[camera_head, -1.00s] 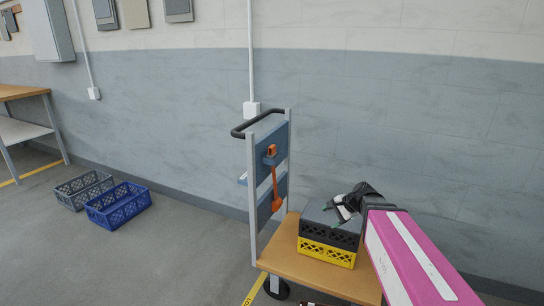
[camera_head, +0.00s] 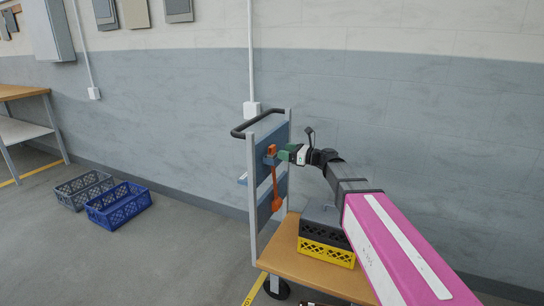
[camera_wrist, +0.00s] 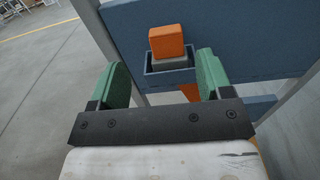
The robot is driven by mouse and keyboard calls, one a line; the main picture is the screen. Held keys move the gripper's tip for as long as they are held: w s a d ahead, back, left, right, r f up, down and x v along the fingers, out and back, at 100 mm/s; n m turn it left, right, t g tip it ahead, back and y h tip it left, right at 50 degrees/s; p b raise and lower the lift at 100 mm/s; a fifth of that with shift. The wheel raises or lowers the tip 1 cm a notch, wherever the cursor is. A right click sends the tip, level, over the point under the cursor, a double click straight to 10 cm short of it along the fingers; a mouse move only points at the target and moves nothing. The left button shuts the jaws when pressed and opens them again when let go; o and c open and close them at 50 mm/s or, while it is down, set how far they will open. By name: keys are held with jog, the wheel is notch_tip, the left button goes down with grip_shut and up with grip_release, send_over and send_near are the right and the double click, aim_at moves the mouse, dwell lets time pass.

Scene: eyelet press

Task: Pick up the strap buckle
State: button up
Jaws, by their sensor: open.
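The strap buckle is an orange block (camera_head: 271,149) on the blue panel of a cart, with an orange strap hanging below it to a wider orange end. In the wrist view the orange block (camera_wrist: 166,42) stands up from a grey piece in a small dark blue holder. My gripper (camera_head: 284,155) is level with the block, just to its right in the head view. Its green fingers are open; in the wrist view my gripper (camera_wrist: 163,66) has one finger on each side of the holder, with the block ahead between them. I see no contact with the block.
The cart has a wooden deck (camera_head: 285,262), grey posts and a black handle (camera_head: 258,123). A yellow crate (camera_head: 326,256) with a dark crate on it stands on the deck below my arm. A blue crate (camera_head: 118,205) and a grey crate (camera_head: 83,189) lie on the floor at left.

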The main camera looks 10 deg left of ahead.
aim_at(274, 148)
jog(key=a, duration=0.2)
jog(key=w+a, duration=0.1)
jog(key=a, duration=0.2)
jog(key=w+a, duration=0.1)
jog(key=a, duration=0.1)
jog(key=shift+w+a+r, duration=0.1)
jog(key=shift+w+a, duration=0.05)
jog(key=shift+a, duration=0.1)
jog(key=c, duration=1.1)
